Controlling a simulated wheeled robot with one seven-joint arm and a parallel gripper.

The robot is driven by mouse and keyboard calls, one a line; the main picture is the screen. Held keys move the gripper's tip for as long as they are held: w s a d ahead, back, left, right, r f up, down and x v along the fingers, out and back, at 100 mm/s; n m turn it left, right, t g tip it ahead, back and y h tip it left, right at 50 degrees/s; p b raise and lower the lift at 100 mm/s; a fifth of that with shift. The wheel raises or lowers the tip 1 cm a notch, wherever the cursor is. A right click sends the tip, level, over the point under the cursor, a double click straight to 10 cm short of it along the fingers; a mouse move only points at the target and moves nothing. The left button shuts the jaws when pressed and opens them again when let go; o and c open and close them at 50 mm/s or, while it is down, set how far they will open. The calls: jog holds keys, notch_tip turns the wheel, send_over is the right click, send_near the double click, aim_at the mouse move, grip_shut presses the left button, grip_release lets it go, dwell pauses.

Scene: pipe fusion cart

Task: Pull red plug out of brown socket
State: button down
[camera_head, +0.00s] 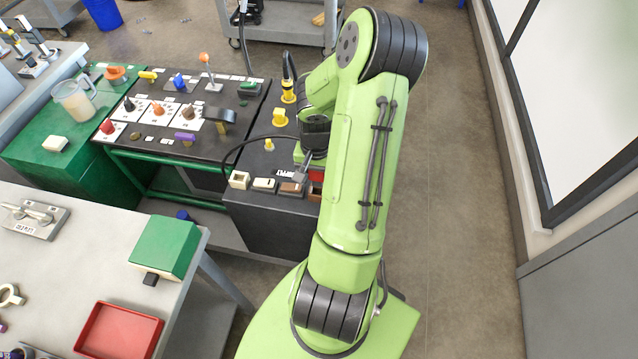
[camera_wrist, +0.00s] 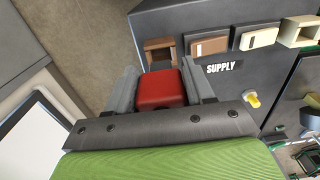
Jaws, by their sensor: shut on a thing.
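The red plug (camera_wrist: 160,91) sits between the two grey fingers of my gripper (camera_wrist: 162,78) in the wrist view. The gripper is shut on its sides. A little of the red plug (camera_head: 316,175) shows in the head view, partly hidden by my arm. The brown socket (camera_wrist: 158,44) lies just beyond the plug, at the end of a row on the dark cart. Part of its opening shows. The plug is in line with it and very close, but I cannot tell whether its tip is still inside.
Beside it are a brown block (camera_wrist: 209,47), a cream block (camera_wrist: 259,38) and an open cream socket (camera_wrist: 300,31). A SUPPLY label (camera_wrist: 225,68) and a yellow knob (camera_wrist: 252,100) are near. Floor is clear on the right.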

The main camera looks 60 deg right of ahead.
notch_tip(320, 180, up, 9)
jog(key=p, duration=0.7)
jog(key=shift+r, duration=0.1)
